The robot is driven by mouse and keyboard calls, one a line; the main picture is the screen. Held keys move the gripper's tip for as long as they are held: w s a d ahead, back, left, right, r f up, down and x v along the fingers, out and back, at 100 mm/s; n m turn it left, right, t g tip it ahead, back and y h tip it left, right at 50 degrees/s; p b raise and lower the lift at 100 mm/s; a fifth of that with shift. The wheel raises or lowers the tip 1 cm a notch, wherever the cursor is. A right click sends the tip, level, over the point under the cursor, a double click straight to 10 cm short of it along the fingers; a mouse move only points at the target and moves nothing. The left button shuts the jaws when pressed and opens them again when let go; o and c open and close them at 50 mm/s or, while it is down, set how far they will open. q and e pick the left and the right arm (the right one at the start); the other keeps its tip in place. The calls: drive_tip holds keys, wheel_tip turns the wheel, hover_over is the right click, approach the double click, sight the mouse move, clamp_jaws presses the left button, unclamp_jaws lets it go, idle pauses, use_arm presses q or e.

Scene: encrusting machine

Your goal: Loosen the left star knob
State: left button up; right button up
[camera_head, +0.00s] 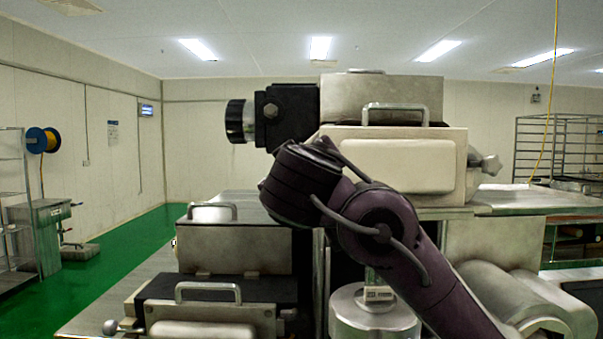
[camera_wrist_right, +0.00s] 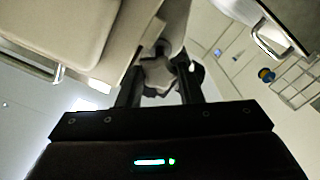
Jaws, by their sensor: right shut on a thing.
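The star knob (camera_wrist_right: 158,72) shows pale and blurred in the right wrist view, at the side of the pale machine housing. My right gripper (camera_wrist_right: 158,88) is shut on it, with one dark finger on each side. The far side of the knob is hidden. In the head view my right arm rises from the lower right across the front of the machine (camera_head: 400,165). The left side of the upper housing is partly covered by the arm, and the gripped knob cannot be made out there. My left gripper is in neither view.
A similar metal knob (camera_head: 487,164) sticks out at the right of the upper housing. A lower unit with handles (camera_head: 235,250) stands at the left front. A metal cylinder (camera_head: 372,318) stands below my arm. Green floor (camera_head: 125,250) is free at the left.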

drive_tip(key=n, duration=1)
idle(0.5)
drive_tip(key=o, duration=1)
